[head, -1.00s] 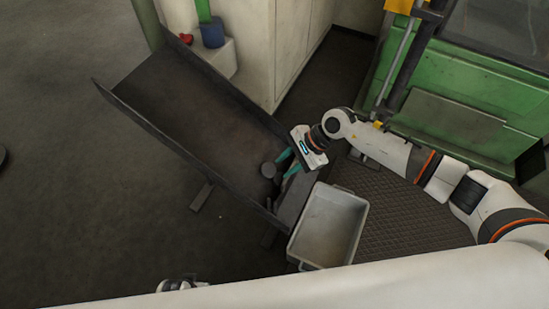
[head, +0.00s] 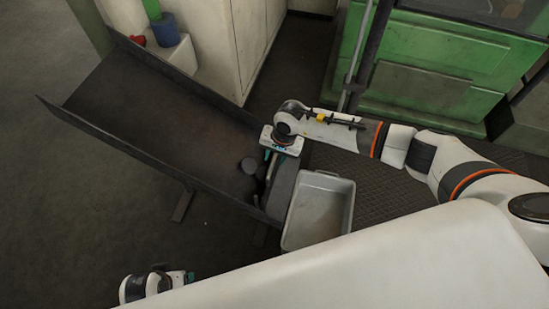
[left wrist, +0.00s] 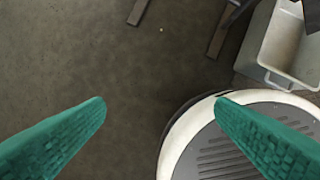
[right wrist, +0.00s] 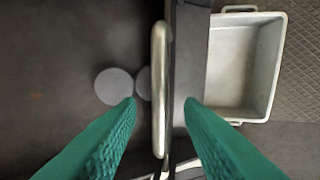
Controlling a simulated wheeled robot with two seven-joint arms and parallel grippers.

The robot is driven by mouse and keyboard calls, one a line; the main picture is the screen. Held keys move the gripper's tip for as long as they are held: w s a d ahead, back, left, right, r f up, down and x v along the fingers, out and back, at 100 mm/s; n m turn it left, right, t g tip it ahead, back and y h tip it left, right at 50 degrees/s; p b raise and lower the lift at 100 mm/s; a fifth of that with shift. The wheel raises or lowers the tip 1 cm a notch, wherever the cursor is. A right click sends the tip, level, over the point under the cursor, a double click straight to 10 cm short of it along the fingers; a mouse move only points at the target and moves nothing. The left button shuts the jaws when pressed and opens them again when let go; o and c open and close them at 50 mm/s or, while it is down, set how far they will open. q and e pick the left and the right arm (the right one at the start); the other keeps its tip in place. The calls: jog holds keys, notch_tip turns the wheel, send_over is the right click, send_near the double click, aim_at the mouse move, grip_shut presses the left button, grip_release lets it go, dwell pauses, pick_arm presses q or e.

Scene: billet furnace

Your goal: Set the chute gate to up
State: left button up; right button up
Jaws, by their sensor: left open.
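The dark sloping chute (head: 150,105) runs down toward a grey tray. At its lower end is the gate, with a pale upright-looking bar (right wrist: 158,90) seen from above in the right wrist view. Round grey billet ends (right wrist: 113,87) lie on the chute side of the bar. My right gripper (right wrist: 160,101) points down over the gate; its green fingers are apart, one on each side of the bar, with no clear contact. In the head view, the right gripper (head: 269,158) partly hides the gate. My left gripper (head: 190,277) is open and empty, low at left, over the floor.
The grey tray (head: 318,175) stands just right of the chute's lower end. A green machine (head: 430,90) and a pale cabinet (head: 215,45) stand behind. A red item (head: 138,40) and blue item (head: 165,30) sit near the chute top. Floor at left is clear.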

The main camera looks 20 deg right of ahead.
jog(key=shift+w+a+f, duration=0.1)
jog(key=shift+a+f, duration=0.05)
jog(key=shift+f, duration=0.45)
pick_arm(q)
jog(key=shift+r, duration=0.4)
pick_arm(e)
grip_shut()
jog(key=shift+r, duration=0.1)
